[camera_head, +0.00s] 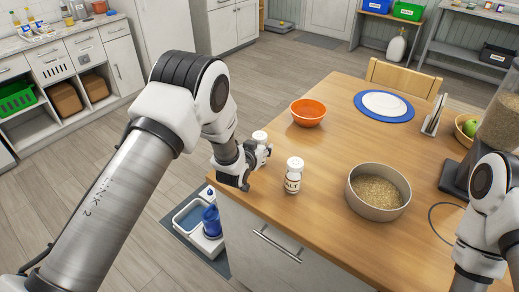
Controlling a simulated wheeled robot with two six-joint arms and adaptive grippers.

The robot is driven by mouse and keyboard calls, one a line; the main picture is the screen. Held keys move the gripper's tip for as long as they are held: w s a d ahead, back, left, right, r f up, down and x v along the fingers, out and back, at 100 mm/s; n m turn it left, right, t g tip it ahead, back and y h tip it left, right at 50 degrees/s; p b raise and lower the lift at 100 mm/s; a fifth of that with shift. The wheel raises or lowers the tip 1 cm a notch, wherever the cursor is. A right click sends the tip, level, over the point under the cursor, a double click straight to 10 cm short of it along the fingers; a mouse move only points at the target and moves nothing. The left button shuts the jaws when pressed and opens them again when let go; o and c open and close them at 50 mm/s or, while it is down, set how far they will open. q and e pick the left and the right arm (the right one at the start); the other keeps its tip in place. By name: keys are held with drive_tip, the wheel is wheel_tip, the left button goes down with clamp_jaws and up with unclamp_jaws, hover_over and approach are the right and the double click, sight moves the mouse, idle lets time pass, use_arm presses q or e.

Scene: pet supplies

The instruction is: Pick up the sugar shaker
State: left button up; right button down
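Two white-capped shakers stand near the left corner of the wooden table. One shaker (293,175) with a dark-marked label stands upright, just right of my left gripper. The other shaker (260,136) is behind my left gripper, with only its top showing. I cannot read the labels to tell which one holds sugar. My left gripper (257,169) is at the table's left edge, its fingers spread apart, with nothing seen between them. A small gap shows between it and the labelled shaker. My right arm is at the right edge; its gripper is out of the picture.
On the table (330,150) are an orange bowl (308,112), a metal bowl of grain (378,192), a white plate on a blue mat (384,104), a napkin holder (434,116) and a dispenser (499,115). A cable lies near the right. Clear wood surrounds the labelled shaker.

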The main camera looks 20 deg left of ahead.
use_arm(q)
drive_tip(key=shift+f, duration=0.15)
drive_tip(key=c, duration=0.3)
